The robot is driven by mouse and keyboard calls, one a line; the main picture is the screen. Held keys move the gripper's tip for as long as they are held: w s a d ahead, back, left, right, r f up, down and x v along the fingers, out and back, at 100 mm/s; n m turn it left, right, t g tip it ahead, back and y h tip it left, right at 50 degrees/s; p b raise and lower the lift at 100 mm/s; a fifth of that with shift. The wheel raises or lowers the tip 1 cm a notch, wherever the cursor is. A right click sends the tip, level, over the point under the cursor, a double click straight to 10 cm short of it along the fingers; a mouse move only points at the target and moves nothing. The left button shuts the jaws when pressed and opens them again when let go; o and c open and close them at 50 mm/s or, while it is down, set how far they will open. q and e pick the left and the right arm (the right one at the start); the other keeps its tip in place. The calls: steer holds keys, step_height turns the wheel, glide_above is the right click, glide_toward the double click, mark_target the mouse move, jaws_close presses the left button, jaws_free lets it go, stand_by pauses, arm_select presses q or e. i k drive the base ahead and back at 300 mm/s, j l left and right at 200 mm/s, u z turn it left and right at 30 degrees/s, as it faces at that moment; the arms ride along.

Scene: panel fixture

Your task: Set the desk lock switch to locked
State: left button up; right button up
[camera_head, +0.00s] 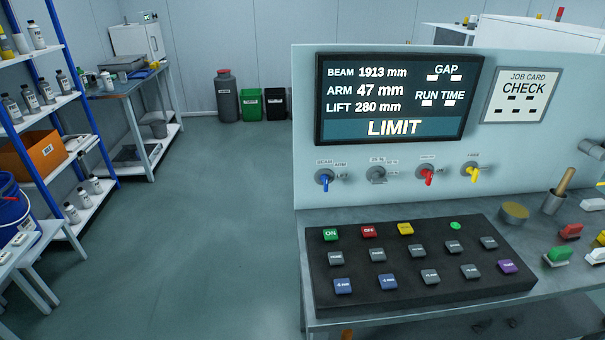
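A panel (540,150) stands at the right with a row of rotary switches below its screen. A blue-handled switch (325,180) is at the left, with a label that seems to read beam and arm. A grey switch (376,175), a red-handled switch (427,175) and a yellow-handled switch (473,173) follow to the right. The blue, red and yellow handles point roughly downward. The small labels are too blurred to tell which one is the desk lock switch or its setting. Neither of my grippers shows in this view.
The screen (398,98) reads LIMIT. A black keypad (415,293) with several coloured buttons lies on the desk below the switches. Floor left of the desk is clear.

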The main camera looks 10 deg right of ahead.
mark_target(475, 174)
steer(key=z, duration=1.4)
